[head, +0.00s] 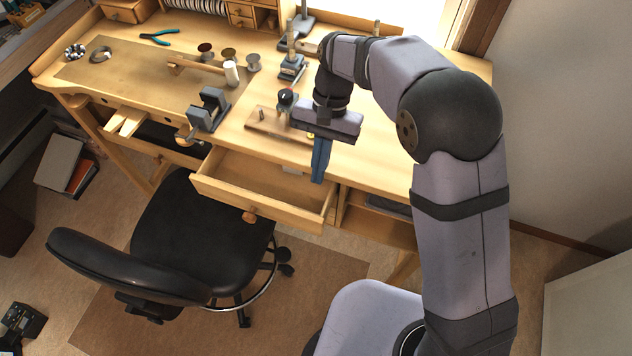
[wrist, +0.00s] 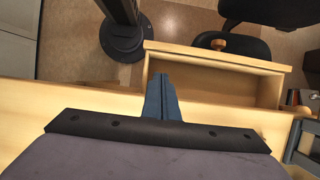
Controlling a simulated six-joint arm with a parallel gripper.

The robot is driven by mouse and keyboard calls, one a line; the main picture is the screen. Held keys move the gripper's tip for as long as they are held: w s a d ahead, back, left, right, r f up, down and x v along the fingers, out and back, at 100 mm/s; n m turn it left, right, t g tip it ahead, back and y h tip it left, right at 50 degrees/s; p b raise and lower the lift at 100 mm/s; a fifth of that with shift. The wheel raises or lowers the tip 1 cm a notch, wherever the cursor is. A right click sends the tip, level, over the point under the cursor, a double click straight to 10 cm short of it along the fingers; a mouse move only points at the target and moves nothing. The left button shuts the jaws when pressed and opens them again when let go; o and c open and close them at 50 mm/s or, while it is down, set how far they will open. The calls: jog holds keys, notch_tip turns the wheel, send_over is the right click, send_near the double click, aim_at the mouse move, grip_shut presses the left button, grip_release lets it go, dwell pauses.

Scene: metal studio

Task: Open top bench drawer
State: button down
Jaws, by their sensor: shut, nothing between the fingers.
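The top bench drawer (head: 262,206) is pulled out from the workbench, and its inside looks empty apart from something small and pale at the back. Its round wooden knob (head: 249,217) is on the front face. In the wrist view the open drawer (wrist: 215,60) and its knob (wrist: 218,44) also show. My gripper (head: 320,178) is shut and empty, its blue fingers pointing down at the right side of the open drawer. In the wrist view the fingers (wrist: 161,88) overlap the drawer's left end, apart from the knob. Whether they touch the drawer is hard to tell.
A black office chair (head: 200,235) stands close in front of the drawer, to the left. The workbench top (head: 235,135) holds a vise (head: 208,108), spools and small tools. An open shelf (head: 385,207) is right of the drawer.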

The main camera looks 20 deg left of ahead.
jog(key=p, duration=0.3)
send_over(314, 202)
jog(key=s+d, duration=0.1)
jog(key=s, duration=0.2)
jog(key=shift+f, duration=4.4)
jog(key=s, duration=1.2)
jog(key=shift+s+p, duration=0.35)
jog(key=shift+p, duration=0.05)
jog(key=shift+r, duration=0.15)
jog(key=p+v, duration=0.8)
jog(key=v, duration=0.2)
jog(key=shift+p, duration=0.4)
